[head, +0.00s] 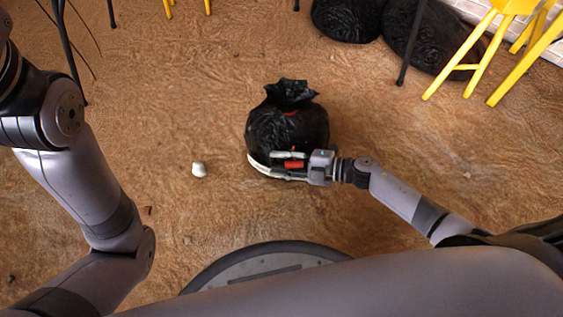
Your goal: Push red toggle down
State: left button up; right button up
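I cannot make out a toggle for certain. A small red piece (294,165) shows at my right gripper (284,162), and I cannot tell whether it belongs to the gripper or to something behind it. That gripper points left, in front of or against the lower part of a black tied bag (285,128) on the floor. A white curved edge (262,169) shows at the bag's lower left. A small red mark (291,113) shows near the bag's neck. The right finger opening is too small to judge. My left arm rises out of the picture at the left, so its gripper is hidden.
A small white lump (199,169) lies on the brown floor left of the bag. More black bags (347,18) lie at the back. Yellow chair legs (483,60) stand at the upper right, beside a pale brick wall. The floor around the bag is mostly clear.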

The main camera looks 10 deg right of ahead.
jog(key=shift+c, duration=0.5)
grip_shut()
jog(key=shift+f, duration=0.15)
